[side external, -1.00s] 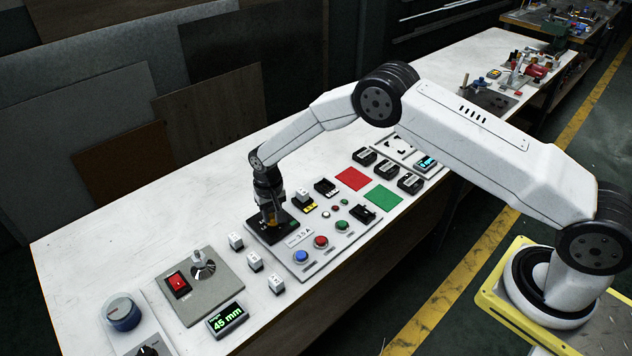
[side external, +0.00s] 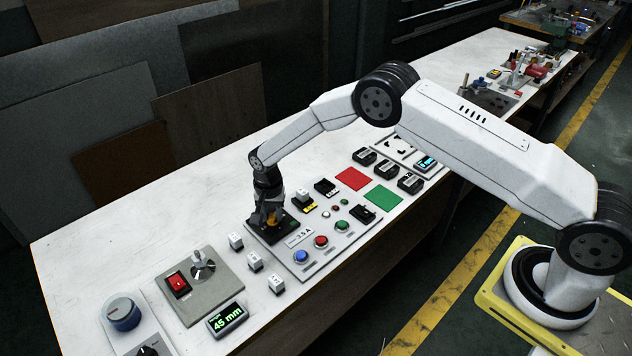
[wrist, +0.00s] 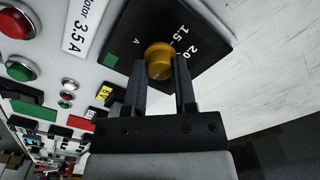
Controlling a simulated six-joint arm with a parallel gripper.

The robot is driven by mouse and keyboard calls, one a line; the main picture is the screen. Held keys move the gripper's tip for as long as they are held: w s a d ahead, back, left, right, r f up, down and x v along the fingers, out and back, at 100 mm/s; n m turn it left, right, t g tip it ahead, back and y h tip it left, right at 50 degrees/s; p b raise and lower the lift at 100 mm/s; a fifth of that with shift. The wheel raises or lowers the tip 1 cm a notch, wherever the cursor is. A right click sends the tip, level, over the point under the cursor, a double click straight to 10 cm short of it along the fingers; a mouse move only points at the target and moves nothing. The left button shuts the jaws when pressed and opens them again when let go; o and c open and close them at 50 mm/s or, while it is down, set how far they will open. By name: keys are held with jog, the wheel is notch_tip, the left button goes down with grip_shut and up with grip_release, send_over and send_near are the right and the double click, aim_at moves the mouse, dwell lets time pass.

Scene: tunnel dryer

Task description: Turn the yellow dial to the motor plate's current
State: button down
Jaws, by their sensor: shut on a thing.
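The yellow dial (wrist: 159,60) sits on a black scale plate (wrist: 130,25) marked "A", with "1.5" and "2.0" readable on its right side in the wrist view. The rest of the scale is hidden or out of frame. The motor plate (wrist: 82,24) is a white label beside it reading "Motor 3.5 A"; it also shows in the side view (side external: 299,238). My gripper (wrist: 160,70) points down over the dial, its two black fingers shut on the dial's sides. I cannot tell exactly where the dial's pointer stands.
Blue (side external: 302,257), red (side external: 321,242) and green (side external: 342,226) buttons line the panel's front. Small white blocks (side external: 255,261) stand to the left.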

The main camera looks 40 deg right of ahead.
aim_at(272, 215)
jog(key=shift+c, duration=2)
grip_release()
jog(key=shift+r, duration=0.1)
jog(key=shift+r, duration=3.85)
jog(key=shift+d+r, duration=0.1)
